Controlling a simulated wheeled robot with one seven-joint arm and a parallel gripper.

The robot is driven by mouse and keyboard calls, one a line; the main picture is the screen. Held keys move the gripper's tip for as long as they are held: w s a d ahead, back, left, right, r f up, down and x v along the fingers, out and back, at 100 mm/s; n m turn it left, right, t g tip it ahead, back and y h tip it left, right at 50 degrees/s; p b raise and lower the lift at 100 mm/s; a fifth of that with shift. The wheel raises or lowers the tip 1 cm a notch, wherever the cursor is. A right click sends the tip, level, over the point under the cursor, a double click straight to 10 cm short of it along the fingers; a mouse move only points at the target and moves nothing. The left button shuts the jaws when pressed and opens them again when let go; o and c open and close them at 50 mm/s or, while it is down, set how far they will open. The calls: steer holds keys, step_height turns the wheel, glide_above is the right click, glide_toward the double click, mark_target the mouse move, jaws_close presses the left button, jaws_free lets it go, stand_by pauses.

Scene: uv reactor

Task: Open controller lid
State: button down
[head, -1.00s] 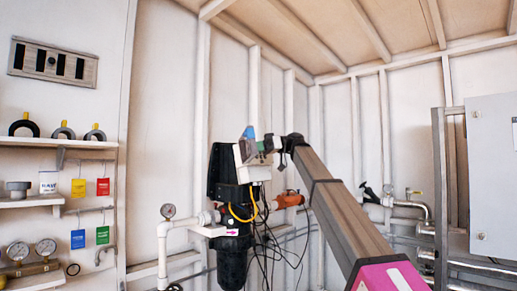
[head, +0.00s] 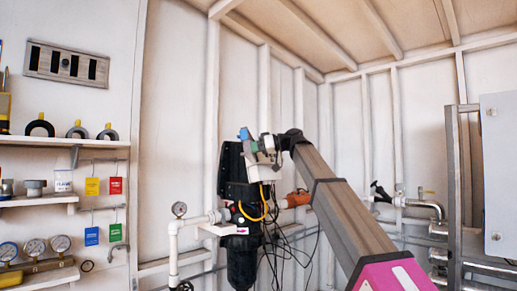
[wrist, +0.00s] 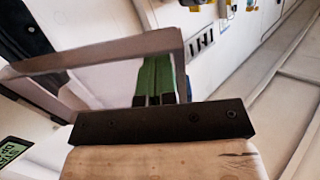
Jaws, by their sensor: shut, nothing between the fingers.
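The controller (head: 265,172) is a pale box on the front of the black reactor unit (head: 233,175) in the head view. In the wrist view its green display (wrist: 12,150) shows at the lower left edge. A grey frame, which looks like the controller lid (wrist: 100,52), stands tilted across the wrist view around my fingers. My gripper (wrist: 155,72) has green fingers close together, shut and empty. The frame's upper bar hides the fingertips; I cannot tell whether they touch it. In the head view my gripper (head: 254,146) is at the controller's top, small and partly hidden.
Shelves (head: 60,140) with gauges and coloured tags line the left wall. A grey cabinet (head: 498,175) stands at the right.

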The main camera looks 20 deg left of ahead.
steer(key=shift+s+a+f+m+t, duration=0.15)
steer(key=shift+a+m+t, duration=0.1)
steer(key=shift+a+t, duration=0.2)
steer(key=shift+s+a+f+m+t, duration=0.15)
steer(key=shift+a+m+t, duration=0.1)
steer(key=shift+a+t, duration=0.15)
steer(key=shift+a, duration=0.9)
steer(key=shift+d, duration=0.1)
